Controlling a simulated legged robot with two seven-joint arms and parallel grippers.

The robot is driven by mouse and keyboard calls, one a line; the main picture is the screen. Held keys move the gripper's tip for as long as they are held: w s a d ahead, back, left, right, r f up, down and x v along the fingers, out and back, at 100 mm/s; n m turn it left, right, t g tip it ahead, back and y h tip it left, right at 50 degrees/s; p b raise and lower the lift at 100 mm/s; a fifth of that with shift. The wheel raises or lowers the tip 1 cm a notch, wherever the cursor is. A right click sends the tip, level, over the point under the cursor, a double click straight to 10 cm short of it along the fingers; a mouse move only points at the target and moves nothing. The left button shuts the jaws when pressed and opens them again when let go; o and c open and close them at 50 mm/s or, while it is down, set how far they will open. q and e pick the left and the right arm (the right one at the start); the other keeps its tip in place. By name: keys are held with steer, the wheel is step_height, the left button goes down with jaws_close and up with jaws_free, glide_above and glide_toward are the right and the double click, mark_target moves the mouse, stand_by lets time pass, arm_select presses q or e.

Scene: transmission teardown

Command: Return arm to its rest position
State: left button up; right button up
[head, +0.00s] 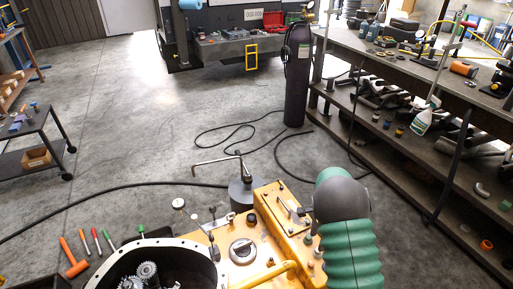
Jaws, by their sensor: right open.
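My right arm (345,215), with a rounded grey joint and green ribbed sleeve, reaches over the right side of the yellow transmission housing (262,232). My right gripper (303,213) shows only in small part beside the grey joint, close to the top of the housing. It is open, and I see nothing held in it. Most of the gripper is hidden by my arm. My left gripper is out of view. The housing's round open end (205,258) at the lower left shows metal gears (148,272) inside.
An orange hammer (74,262) and several screwdrivers lie left of the housing. A dark shelf unit (400,165) with tools and bottles stands at the right. A black cylinder (296,85) stands behind. A small cart (35,135) is at the left. The middle floor is clear except for cables.

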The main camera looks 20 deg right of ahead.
steer(key=s+a+r+n+t+p, duration=0.1)
steer(key=s+a+r+n+p, duration=0.3)
steer(key=s+a+r+n, duration=0.3)
steer(key=s+a+r+n+t+p, duration=0.1)
steer(key=s+a+r+n+p, duration=0.3)
steer(key=s+a+r+n, duration=0.3)
steer(key=a+r+n, duration=0.4)
steer(key=a+r, duration=0.1)
steer(key=a, duration=0.1)
steer(key=shift+a+r+n+t, duration=0.3)
steer(key=shift+r+n, duration=0.05)
steer(key=shift+n, duration=0.05)
steer(key=shift+a, duration=0.1)
steer(key=shift+a, duration=0.15)
